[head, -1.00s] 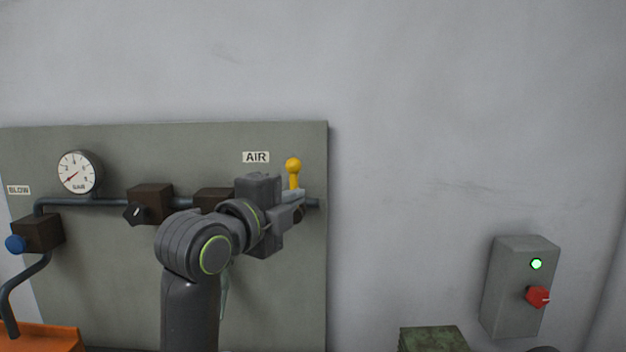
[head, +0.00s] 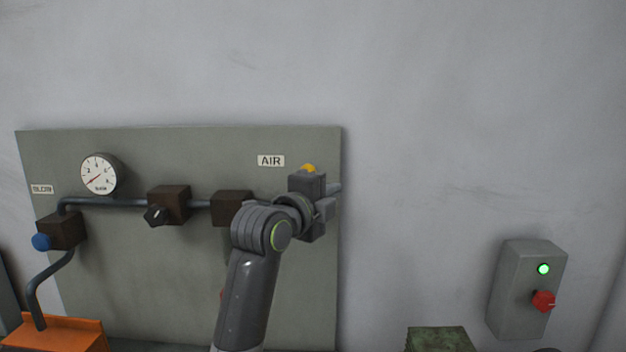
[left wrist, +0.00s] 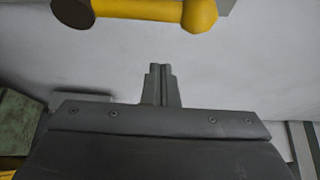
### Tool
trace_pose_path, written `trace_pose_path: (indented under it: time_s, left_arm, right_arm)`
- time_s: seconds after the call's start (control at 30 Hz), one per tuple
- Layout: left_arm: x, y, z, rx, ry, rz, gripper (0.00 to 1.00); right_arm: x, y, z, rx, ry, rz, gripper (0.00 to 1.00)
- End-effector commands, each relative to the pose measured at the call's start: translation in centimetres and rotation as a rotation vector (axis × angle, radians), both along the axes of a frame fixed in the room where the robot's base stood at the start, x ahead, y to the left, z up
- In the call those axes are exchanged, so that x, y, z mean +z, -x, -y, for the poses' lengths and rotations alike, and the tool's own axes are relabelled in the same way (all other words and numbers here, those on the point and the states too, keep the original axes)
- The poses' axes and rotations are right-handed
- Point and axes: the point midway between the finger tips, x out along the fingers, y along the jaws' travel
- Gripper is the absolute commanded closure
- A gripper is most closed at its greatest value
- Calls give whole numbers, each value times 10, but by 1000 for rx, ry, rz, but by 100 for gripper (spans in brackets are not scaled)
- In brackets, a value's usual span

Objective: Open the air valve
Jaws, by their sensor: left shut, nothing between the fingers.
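The air valve's yellow handle (head: 308,168) shows only as a rounded tip above my left gripper, below and right of the AIR label (head: 271,160). The gripper hides the rest of it and the valve body. In the left wrist view the yellow handle (left wrist: 150,11) lies across the top, its round knob to the right. My left gripper (head: 328,208) is in front of the pipe's right end; its fingers (left wrist: 162,85) are shut and empty, apart from the handle in the wrist picture. My right gripper is not in view.
A gauge (head: 99,174), a dark pipe (head: 110,203), dark blocks (head: 169,203) and a blue knob (head: 41,242) are on the grey panel (head: 150,290). A grey box (head: 515,290) with a green light and red knob is at right. The wall between is clear.

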Motion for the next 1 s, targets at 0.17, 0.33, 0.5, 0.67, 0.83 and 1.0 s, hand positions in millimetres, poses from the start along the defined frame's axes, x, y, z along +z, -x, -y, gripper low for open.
trace_pose_path:
  time_s: [0.17, 0.33, 0.5, 0.67, 0.83, 1.0]
  left_arm:
    - [4, -14, -10, 5, -2, 0, 100]
    - [3, -17, -26, 3, -1, 0, 100]
    - [0, -18, -33, 1, -2, 1, 100]
    - [0, -18, -33, 1, 0, 1, 100]
    - [0, -18, -33, 1, 0, 1, 100]
    - [-1, -21, -36, 1, 14, 1, 100]
  right_arm:
    - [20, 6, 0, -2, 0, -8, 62]
    - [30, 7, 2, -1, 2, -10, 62]
    - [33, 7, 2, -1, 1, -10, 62]
    - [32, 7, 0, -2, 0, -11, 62]
    - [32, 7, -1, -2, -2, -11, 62]
    - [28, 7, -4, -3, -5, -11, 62]
